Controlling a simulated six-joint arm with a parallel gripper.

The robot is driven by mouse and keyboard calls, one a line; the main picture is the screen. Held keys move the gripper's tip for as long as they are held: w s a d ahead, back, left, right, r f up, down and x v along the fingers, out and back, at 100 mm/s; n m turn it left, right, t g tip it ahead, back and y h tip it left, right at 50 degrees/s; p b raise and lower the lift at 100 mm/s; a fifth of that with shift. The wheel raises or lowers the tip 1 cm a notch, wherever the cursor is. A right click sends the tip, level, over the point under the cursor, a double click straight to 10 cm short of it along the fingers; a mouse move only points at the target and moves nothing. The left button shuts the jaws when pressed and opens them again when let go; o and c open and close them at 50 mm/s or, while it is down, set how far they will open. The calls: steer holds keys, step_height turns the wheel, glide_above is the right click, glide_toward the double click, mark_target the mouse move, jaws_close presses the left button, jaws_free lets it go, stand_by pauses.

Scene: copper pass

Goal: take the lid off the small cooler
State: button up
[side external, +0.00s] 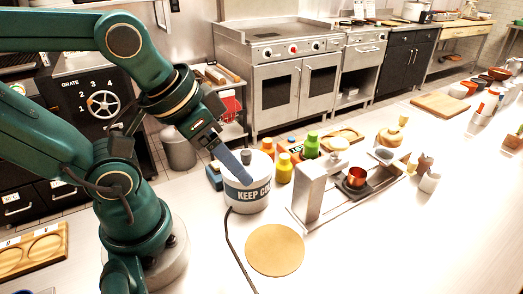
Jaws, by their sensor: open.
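The small cooler (241,198) is a white round tub on the counter with "KEEP COOL" lettering on its side. Its pale lid (262,168) sits on top, with a dark knob (246,157) standing up from it. My gripper (246,178) reaches down from the upper left. A long blue finger lies across the view of the lid's left part, close beside the knob in the picture. The gripper is open and holds nothing that I can see. The second finger is not clearly visible, and I cannot tell whether the finger touches the lid.
A round tan mat (275,249) lies in front of the cooler, with a dark cable (231,243) to its left. A yellow bottle (284,168) and green bottle (311,146) stand behind right. A metal stand (309,193) with a copper cup (356,178) is to the right. Front-right counter is clear.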

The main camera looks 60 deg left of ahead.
steer(key=n+g+y, duration=0.1)
steer(key=n+g, duration=0.3)
steer(key=n, duration=0.5)
glide_above(246, 153)
steer(key=d, duration=0.1)
steer(key=shift+s+r, duration=0.2)
steer(key=shift+s, duration=0.15)
steer(key=shift+a+f, duration=0.3)
steer(key=shift+f, duration=0.25)
steer(key=shift+w+a+f, duration=0.15)
steer(key=shift+f, duration=1.05)
steer(key=shift+w+a+f, duration=0.1)
steer(key=shift+w+f, duration=0.05)
steer(key=shift+f, duration=1.05)
jaws_close()
